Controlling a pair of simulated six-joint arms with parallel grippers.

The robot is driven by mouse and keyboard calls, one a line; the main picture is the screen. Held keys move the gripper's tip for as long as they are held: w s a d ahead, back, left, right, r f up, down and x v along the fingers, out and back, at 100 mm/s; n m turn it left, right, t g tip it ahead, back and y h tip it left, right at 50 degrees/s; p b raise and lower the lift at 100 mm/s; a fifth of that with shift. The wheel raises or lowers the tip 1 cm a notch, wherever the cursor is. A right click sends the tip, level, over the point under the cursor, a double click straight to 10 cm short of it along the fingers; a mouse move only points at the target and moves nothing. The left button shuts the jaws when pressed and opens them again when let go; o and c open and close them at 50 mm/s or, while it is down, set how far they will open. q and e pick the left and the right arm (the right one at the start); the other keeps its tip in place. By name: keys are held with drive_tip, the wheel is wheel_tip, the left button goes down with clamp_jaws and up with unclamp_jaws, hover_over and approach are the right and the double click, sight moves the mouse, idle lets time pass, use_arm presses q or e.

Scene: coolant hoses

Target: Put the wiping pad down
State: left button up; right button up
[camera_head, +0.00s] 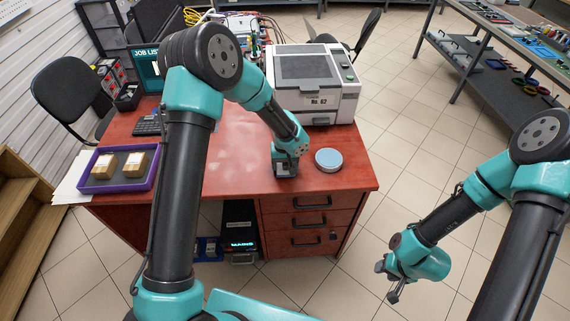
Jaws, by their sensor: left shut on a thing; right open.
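My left gripper (286,168) points down at the front right part of the red desk (235,165), close to the desk top. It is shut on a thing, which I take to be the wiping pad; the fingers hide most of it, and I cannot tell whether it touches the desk. A round light-blue disc with a grey rim (328,160) lies flat on the desk just right of the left gripper, apart from it. My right gripper (390,282) is open and empty, over the tiled floor, right of the desk.
A white and grey machine (312,85) stands at the desk's back right. A purple-rimmed tray (118,187) with two tan-and-white blocks lies at the left, near a keyboard (147,125) and a monitor (147,68). The desk's front right corner is clear.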

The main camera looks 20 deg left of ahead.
use_arm(q)
drive_tip(key=shift+f, duration=0.3)
drive_tip(key=o, duration=1.1)
drive_tip(key=shift+c, duration=0.2)
drive_tip(key=shift+o, duration=0.3)
drive_tip(key=shift+f, duration=0.1)
drive_tip(key=shift+s+a, duration=0.1)
drive_tip(key=shift+s, duration=0.05)
wheel_tip(320, 180, up, 13)
drive_tip(key=shift+f, duration=0.1)
